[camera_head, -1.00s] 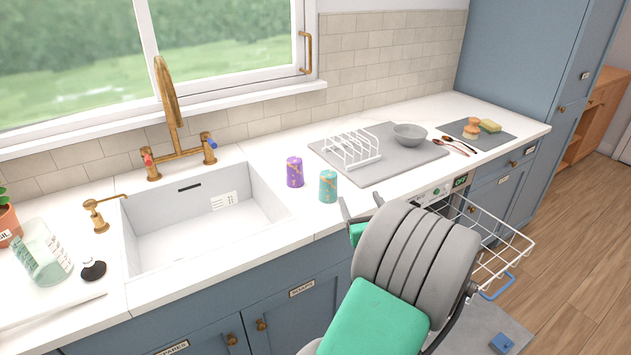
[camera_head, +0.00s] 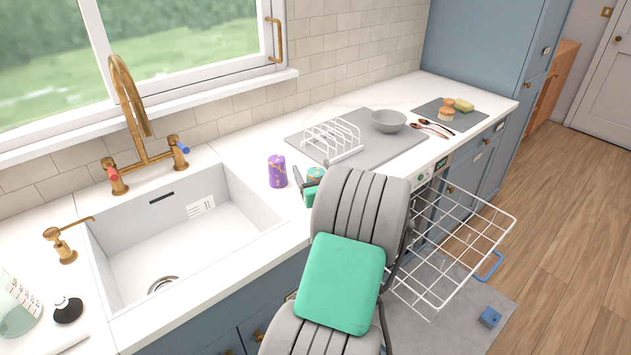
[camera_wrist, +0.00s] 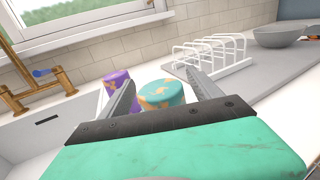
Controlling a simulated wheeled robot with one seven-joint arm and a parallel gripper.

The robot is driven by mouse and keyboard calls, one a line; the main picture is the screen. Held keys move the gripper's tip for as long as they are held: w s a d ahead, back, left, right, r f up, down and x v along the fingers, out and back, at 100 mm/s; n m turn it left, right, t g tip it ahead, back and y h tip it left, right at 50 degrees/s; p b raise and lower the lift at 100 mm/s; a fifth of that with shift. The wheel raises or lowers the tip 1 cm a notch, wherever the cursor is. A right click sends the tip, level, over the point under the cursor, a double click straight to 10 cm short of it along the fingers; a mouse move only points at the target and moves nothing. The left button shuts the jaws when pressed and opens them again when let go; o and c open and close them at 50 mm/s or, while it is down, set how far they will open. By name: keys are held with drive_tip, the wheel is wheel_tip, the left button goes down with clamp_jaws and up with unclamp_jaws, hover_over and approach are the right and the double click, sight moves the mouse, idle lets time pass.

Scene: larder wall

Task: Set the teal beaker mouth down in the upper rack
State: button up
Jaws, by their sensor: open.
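The teal beaker (camera_head: 316,175), with tan markings, stands on the white counter right of the sink; my arm hides its lower part in the head view. In the wrist view the teal beaker (camera_wrist: 161,94) shows its closed end upward, between and just beyond the open fingers of my gripper (camera_wrist: 163,92). I cannot tell whether the fingers touch it. In the head view my gripper (camera_head: 305,186) is beside the beaker, partly hidden by my arm. The upper rack (camera_head: 455,240) is a white wire basket with a blue handle, pulled out of the dishwasher below the counter; it looks empty.
A purple beaker (camera_head: 277,171) stands just left of the teal one, also in the wrist view (camera_wrist: 117,80). A white plate rack (camera_head: 332,141) and grey bowl (camera_head: 388,121) sit on a grey mat (camera_head: 370,152) behind. The sink (camera_head: 180,240) lies left. A blue block (camera_head: 489,317) is on the floor mat.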

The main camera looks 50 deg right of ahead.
drive_tip(key=shift+w+d, duration=0.25)
drive_tip(key=shift+w, duration=0.05)
drive_tip(key=shift+c, duration=0.5)
drive_tip(key=c, duration=1.4)
